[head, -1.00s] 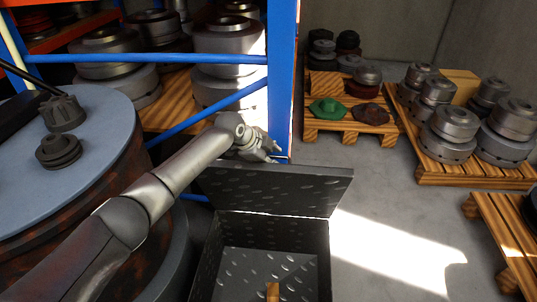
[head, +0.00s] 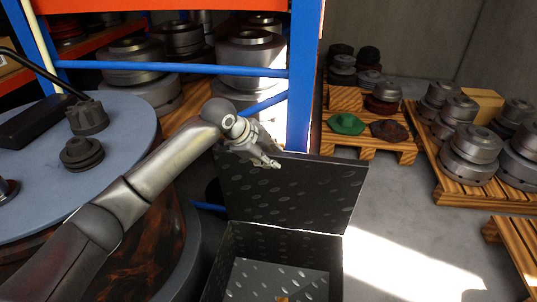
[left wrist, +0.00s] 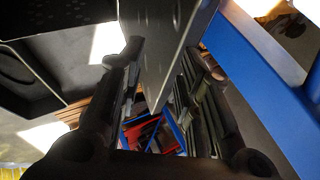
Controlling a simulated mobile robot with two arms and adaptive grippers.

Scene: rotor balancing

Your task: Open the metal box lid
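The dark metal box (head: 224,268) with a raised tread pattern stands at the lower middle of the head view, its inside visible from above. Its lid (head: 300,195) stands raised at the far side, inner face toward me. My left gripper (head: 272,163) is at the lid's upper left edge and overlaps it. In the left wrist view, the lid (left wrist: 160,45) runs between the two spread fingers of my left gripper (left wrist: 165,60); I cannot tell whether they touch it. My right gripper is not in view.
A round blue-topped table (head: 125,125) with dark parts is at the left. A blue rack post (head: 303,80) stands just behind the lid. Pallets with metal rotors (head: 472,145) are at the right. Sunlit floor (head: 400,265) right of the box is clear.

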